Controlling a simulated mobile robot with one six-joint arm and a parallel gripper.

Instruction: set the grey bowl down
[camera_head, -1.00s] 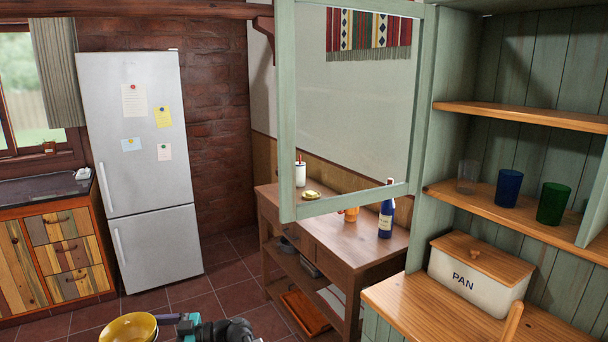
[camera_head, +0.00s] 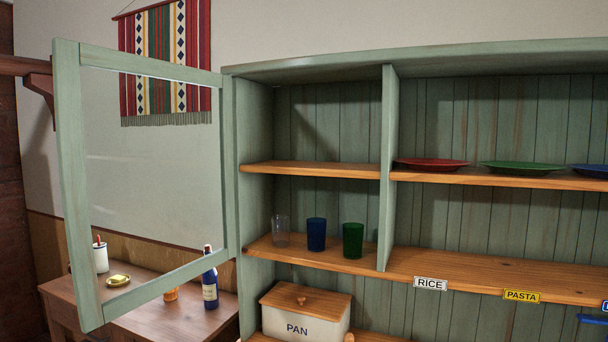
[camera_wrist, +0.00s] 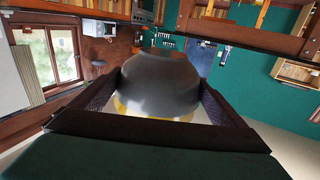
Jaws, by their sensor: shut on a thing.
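The grey bowl (camera_wrist: 165,82) fills the middle of the wrist view, dark and rounded, between the two jaws of my gripper (camera_wrist: 162,88). The gripper is shut on it. A yellow band (camera_wrist: 150,107) shows along the bowl's near edge; I cannot tell whether it is a second bowl nested with it or part of the same bowl. The bowl and gripper are out of the head view.
A green cabinet has an upper shelf (camera_head: 310,169) that is bare on the left and holds plates (camera_head: 430,164) on the right. Cups (camera_head: 316,235) stand on the lower shelf. A PAN box (camera_head: 305,313) sits below. An open glazed door (camera_head: 70,190) juts out left, before a wooden table (camera_head: 175,310).

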